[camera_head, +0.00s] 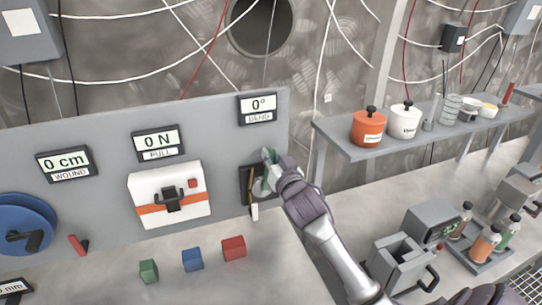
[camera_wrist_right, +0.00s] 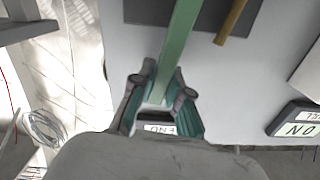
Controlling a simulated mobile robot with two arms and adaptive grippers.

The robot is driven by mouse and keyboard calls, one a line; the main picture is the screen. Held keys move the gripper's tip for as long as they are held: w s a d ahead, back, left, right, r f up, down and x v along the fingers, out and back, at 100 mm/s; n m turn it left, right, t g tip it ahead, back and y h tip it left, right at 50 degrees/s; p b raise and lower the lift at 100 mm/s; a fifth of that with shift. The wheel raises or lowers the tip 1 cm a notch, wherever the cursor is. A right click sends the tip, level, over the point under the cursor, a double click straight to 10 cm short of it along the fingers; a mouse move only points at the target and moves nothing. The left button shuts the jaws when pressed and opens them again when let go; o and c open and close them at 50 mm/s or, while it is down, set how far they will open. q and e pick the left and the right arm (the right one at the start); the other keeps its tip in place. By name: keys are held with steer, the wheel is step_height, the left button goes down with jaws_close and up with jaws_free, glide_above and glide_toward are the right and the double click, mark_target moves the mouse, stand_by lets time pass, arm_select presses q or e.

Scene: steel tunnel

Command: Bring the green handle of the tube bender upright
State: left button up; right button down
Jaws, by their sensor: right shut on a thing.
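In the head view only a bit of green shows at the fingers, so the handle's tilt is hard to judge there. My left gripper is not in view.
On the panel are a white box with an orange band (camera_head: 168,198), a PULL display (camera_head: 158,143) and a blue reel (camera_head: 24,232). Several coloured cubes lie on the bench, including a red one (camera_head: 233,248). A shelf with pots (camera_head: 368,128) stands at right.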

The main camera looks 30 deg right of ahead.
steer(key=shift+w+a+r+n+p, duration=0.1)
steer(key=shift+a+n+p, duration=0.15)
steer(key=shift+a+n, duration=0.1)
steer(key=shift+w+a+r+n+p, duration=0.1)
steer(key=shift+a+n+p, duration=0.15)
steer(key=shift+a, duration=0.1)
steer(key=shift+w+a+f+n, duration=0.1)
steer(key=shift+a+n, duration=0.35)
steer(key=shift+n, duration=0.05)
steer(key=c, duration=1.1)
jaws_free()
steer(key=v, duration=1.2)
steer(key=shift+a, duration=0.1)
